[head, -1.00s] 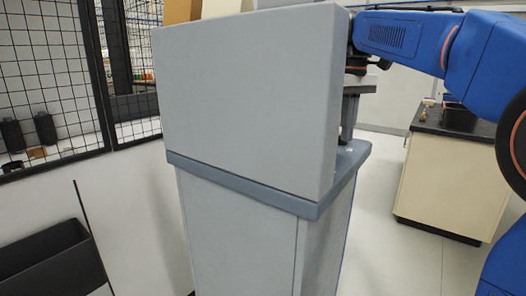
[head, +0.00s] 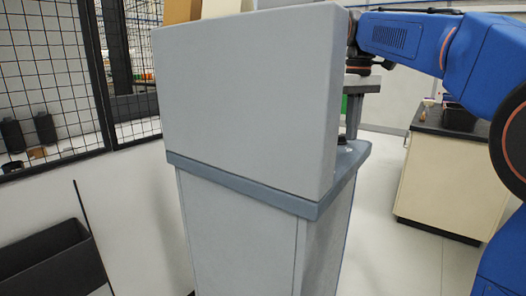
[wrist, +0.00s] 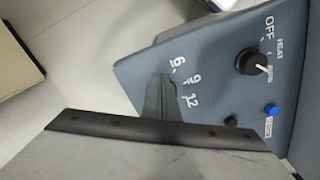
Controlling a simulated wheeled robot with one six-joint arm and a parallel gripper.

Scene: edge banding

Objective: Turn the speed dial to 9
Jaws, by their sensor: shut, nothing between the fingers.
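In the wrist view, the speed scale with 6, 9 (wrist: 195,79) and 12 is on the blue-grey control panel (wrist: 140,65). My gripper (wrist: 161,80) shows as dark, closed fingers beside these numbers. The fingers cover the place where the speed dial would be, so its knob and pointer cannot be made out. I cannot tell whether the fingers touch it. In the head view, the grey machine housing hides most of the panel. A small dark knob (head: 344,140) shows at its right edge.
In the wrist view, a black selector knob (wrist: 251,62) marked OFF and HEAT sits right of the scale. A blue button (wrist: 272,109) and a black button (wrist: 231,121) are below it. The grey housing (head: 245,100) stands tall in the head view; a cream cabinet (head: 450,180) stands right.

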